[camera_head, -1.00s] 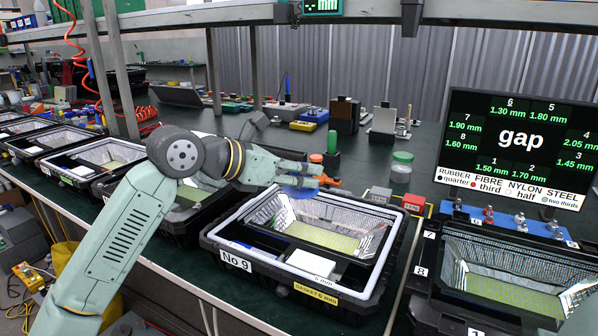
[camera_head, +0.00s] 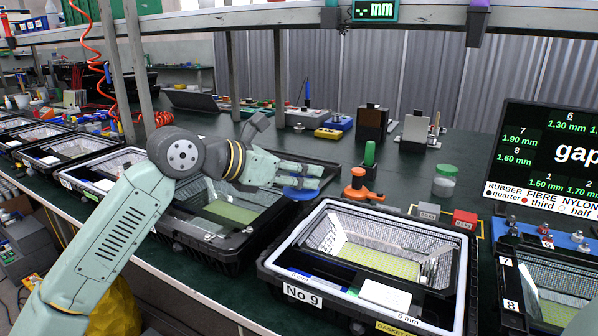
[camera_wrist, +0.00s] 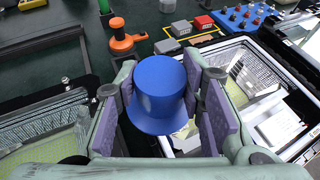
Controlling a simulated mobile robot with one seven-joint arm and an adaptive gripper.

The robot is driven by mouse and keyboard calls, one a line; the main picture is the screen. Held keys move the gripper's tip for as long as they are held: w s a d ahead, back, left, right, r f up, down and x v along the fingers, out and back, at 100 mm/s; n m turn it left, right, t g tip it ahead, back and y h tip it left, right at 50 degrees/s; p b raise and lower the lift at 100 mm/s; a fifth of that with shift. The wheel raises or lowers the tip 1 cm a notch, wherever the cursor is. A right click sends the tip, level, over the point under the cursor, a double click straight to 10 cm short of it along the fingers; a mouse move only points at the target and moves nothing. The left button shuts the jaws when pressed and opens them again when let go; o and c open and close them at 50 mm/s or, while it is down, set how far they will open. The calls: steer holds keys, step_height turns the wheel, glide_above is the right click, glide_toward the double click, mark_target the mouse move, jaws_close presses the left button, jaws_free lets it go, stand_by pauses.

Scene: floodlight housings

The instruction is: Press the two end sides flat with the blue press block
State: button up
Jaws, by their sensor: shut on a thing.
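My gripper (camera_head: 312,178) is shut on the blue press block (camera_wrist: 158,92), a round blue piece with a wide brim. The block also shows below my fingers in the head view (camera_head: 301,193). I hold it above the bench, by the far left corner of the housing marked No 9 (camera_head: 292,262). That housing has a pale gasket frame (camera_head: 283,248) around its top and also shows at right in the wrist view (camera_wrist: 296,150).
Another black housing (camera_head: 238,240) stands just left of No 9, and one more (camera_head: 520,310) stands at right. An orange tool (camera_head: 358,188), a green-handled piece (camera_head: 370,155), a jar (camera_head: 445,181) and grey and red blocks (camera_head: 465,219) stand behind. The bench behind these is partly clear.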

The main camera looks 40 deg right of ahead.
mark_target(299, 198)
step_height(299, 198, down, 6)
steer(key=b, duration=0.5)
steer(key=shift+r, duration=0.1)
steer(key=shift+f+b, duration=1.15)
stand_by(1.7)
steer(key=shift+r, duration=0.1)
steer(key=shift+r+p, duration=1.5)
steer(key=shift+r, duration=1)
steer(key=shift+r+p, duration=1.65)
steer(key=shift+r, duration=0.95)
